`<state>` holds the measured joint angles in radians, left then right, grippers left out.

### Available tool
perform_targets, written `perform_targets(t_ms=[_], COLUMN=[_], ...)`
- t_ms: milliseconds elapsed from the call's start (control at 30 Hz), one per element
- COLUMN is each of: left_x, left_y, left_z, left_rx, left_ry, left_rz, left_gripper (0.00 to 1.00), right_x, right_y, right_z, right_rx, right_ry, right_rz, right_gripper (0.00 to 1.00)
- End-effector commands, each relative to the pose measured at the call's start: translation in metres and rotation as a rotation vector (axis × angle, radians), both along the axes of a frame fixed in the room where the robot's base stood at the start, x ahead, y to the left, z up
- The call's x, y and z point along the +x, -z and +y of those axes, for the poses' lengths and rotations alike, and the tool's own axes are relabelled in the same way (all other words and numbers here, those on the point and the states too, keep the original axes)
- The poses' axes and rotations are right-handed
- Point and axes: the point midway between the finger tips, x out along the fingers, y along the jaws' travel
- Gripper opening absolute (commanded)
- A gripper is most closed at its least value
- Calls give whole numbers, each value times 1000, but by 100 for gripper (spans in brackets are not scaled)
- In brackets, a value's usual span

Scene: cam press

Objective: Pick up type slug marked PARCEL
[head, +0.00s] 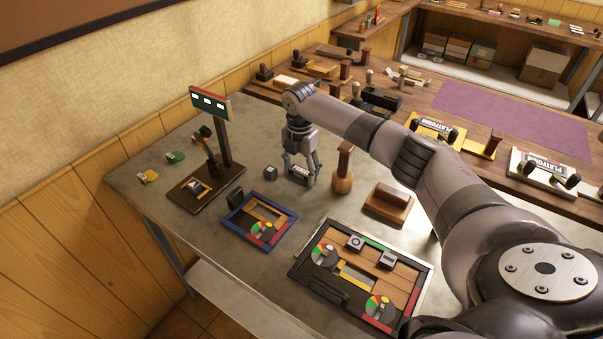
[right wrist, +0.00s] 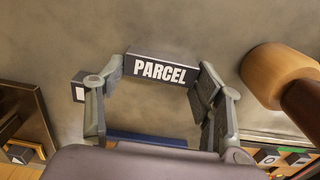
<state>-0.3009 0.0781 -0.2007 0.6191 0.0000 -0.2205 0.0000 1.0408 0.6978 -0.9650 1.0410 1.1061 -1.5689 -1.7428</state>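The type slug marked PARCEL (right wrist: 160,70) is a dark bar with white letters. In the right wrist view it spans the space between my right gripper's (right wrist: 160,78) fingertips, with a fingertip against each end. In the head view my right gripper (head: 301,172) points down over the grey table, and the slug (head: 298,170) shows small and pale between its fingers. I cannot tell whether the slug is clear of the table. My left gripper is not in view.
A small dark block (head: 270,172) stands just left of the gripper, and a wooden-handled tool (head: 343,168) just right. A blue-rimmed tray (head: 238,226), a larger black tray (head: 300,262) and a brown block (head: 389,203) lie nearer. A signal post (head: 224,135) stands left.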

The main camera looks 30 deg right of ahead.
Motion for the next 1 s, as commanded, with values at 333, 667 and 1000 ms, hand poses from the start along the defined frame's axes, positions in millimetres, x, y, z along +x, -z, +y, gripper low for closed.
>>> perform_targets(t_ms=[333,667,1000], left_x=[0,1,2], left_y=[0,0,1], left_z=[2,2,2], left_rx=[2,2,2], left_ry=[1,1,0], left_rz=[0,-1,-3], left_gripper=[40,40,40], right_x=[0,1,1], right_y=[0,-1,-8], right_z=[0,0,0], right_rx=[0,1,2], right_ry=[0,0,-1], right_rz=[0,-2,-4], right_gripper=[36,17,17])
